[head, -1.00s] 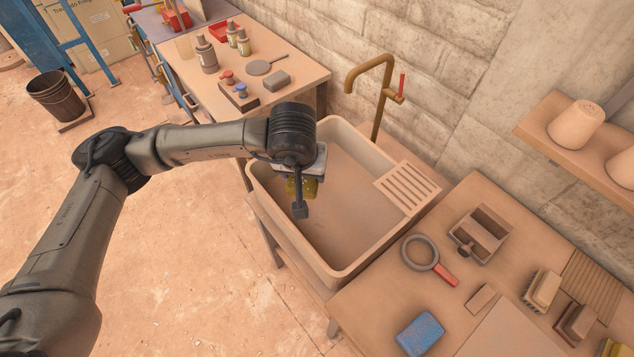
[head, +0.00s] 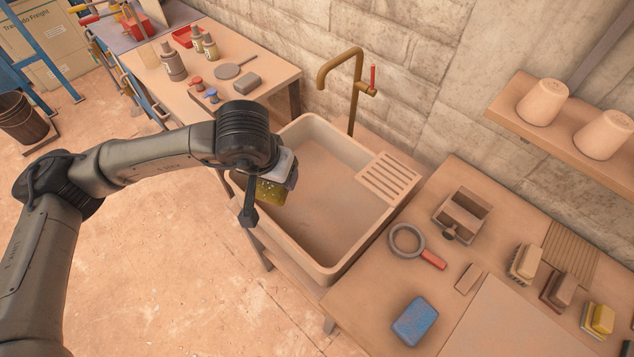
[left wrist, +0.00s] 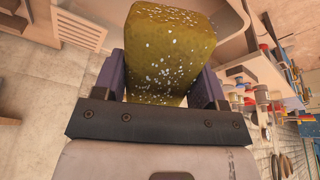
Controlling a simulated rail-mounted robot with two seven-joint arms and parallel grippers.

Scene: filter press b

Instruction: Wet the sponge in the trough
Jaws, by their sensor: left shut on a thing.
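The sponge is yellow-green with white specks; it fills the upper middle of the left wrist view (left wrist: 170,50). My left gripper (left wrist: 165,85) is shut on it, one finger on each side. In the head view the sponge (head: 272,190) shows below my left wrist, partly hidden by the arm. It is over the left rim of the trough (head: 345,262), a beige basin. The trough floor is bare where I can see it; I cannot tell a water level. My right gripper is not in view.
A brass tap (head: 352,88) with a red handle stands behind the trough. A slatted drainer (head: 390,177) sits at its right. The right bench holds a blue sponge (head: 415,321), a magnifier (head: 407,240) and brushes (head: 525,262). The back bench holds bottles (head: 172,65).

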